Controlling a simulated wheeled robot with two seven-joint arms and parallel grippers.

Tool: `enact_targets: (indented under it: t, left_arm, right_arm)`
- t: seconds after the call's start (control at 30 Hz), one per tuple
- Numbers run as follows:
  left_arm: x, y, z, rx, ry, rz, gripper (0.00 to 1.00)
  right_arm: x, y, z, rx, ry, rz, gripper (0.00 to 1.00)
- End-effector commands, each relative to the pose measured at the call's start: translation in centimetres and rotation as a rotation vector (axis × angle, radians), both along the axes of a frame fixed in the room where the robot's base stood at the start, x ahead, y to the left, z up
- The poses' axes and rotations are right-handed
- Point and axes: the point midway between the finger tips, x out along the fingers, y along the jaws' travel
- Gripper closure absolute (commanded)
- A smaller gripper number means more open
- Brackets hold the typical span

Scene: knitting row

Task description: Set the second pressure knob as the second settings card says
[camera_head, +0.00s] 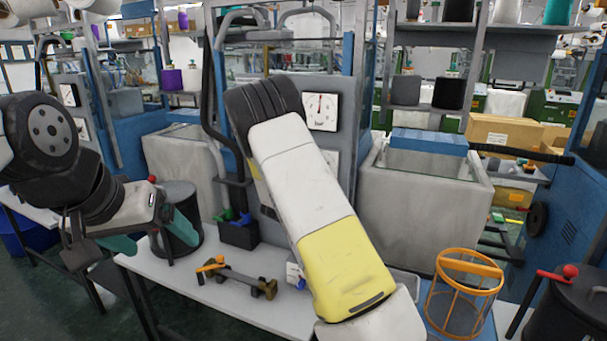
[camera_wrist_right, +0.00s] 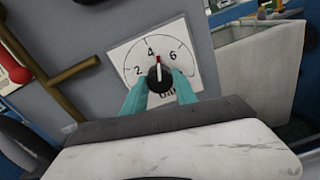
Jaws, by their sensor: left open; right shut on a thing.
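In the right wrist view, a black knob (camera_wrist_right: 160,79) with a red pointer sits on a white dial plate (camera_wrist_right: 122,57) marked 2, 4 and 6. The pointer is just right of the numeral 4. The teal fingers of my right gripper (camera_wrist_right: 160,90) are shut on this knob, one on each side. In the head view my right arm hides that gripper. A dial with a red pointer (camera_head: 321,104) shows beside the arm, with another plate (camera_head: 333,158) partly hidden below. My left gripper (camera_head: 150,238) is open and empty at left. I cannot make out a settings card.
A white table (camera_head: 235,305) holds a brown and orange tool (camera_head: 236,279). A dark pot (camera_head: 180,205) stands near my left gripper. An orange wire basket (camera_head: 462,290) and a grey bin (camera_head: 425,205) are at right. A brown bar (camera_wrist_right: 62,80) lies left of the dial.

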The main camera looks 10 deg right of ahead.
Motion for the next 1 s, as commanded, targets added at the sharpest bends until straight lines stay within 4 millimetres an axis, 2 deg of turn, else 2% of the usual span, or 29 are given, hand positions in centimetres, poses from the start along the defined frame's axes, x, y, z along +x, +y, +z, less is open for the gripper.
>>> enact_targets:
  t: [1.0]
  left_arm:
    - [0.0,0.0,0.0,0.0,0.0,0.0,0.14]
  right_arm:
    - [0.04,0.02,0.2,0.79,-0.535,-0.001,1.0]
